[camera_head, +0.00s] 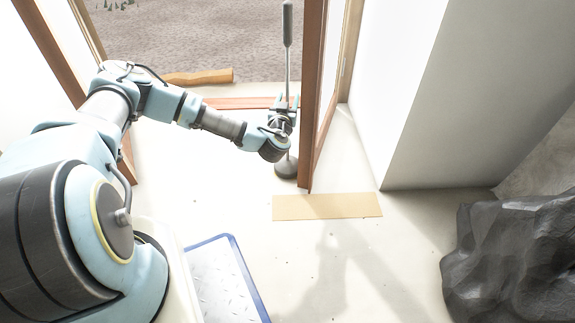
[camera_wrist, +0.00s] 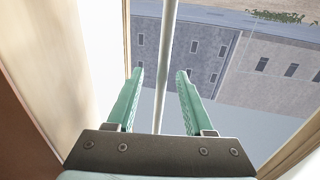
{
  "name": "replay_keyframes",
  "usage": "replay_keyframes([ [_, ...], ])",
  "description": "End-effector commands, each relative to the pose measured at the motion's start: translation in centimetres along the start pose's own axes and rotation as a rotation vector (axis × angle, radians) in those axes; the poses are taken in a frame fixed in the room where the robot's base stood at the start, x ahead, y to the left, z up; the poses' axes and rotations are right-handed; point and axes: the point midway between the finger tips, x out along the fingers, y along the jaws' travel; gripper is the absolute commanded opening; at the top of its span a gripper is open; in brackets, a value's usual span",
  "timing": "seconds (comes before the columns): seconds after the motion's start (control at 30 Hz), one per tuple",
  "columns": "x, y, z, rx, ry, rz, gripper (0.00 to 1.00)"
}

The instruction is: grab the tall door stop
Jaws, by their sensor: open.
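The tall door stop (camera_head: 287,60) stands upright on the floor in the head view. It has a thin metal rod, a dark grip at the top and a round grey base, close to the edge of the open door (camera_head: 312,100). My gripper (camera_head: 286,106) is at the lower half of the rod, above the base. In the wrist view, the rod (camera_wrist: 168,40) runs up between the two green fingers of my gripper (camera_wrist: 160,76). The fingers are open, with a gap visible on both sides of the rod. The rod's lower part is hidden behind my gripper.
The brown door stands just right of the rod. A wooden piece (camera_head: 200,76) lies at the threshold. A tan flat strip (camera_head: 327,207) lies on the floor in front. A dark rock (camera_head: 515,255) is at the right. The pale floor between is clear.

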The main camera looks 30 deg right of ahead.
Motion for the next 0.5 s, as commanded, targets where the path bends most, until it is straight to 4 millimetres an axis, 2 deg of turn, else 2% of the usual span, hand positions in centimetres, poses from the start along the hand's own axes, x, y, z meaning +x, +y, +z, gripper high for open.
replay_keyframes([
  [0.03, 0.8, -0.2, 0.7, -0.001, 0.001, -0.003, 0.52],
  [0.2, 2.9, -0.2, 0.4, -0.001, 0.001, -0.001, 0.52],
  [0.5, 3.4, -0.1, 0.1, 0.000, -0.001, 0.001, 0.52],
])
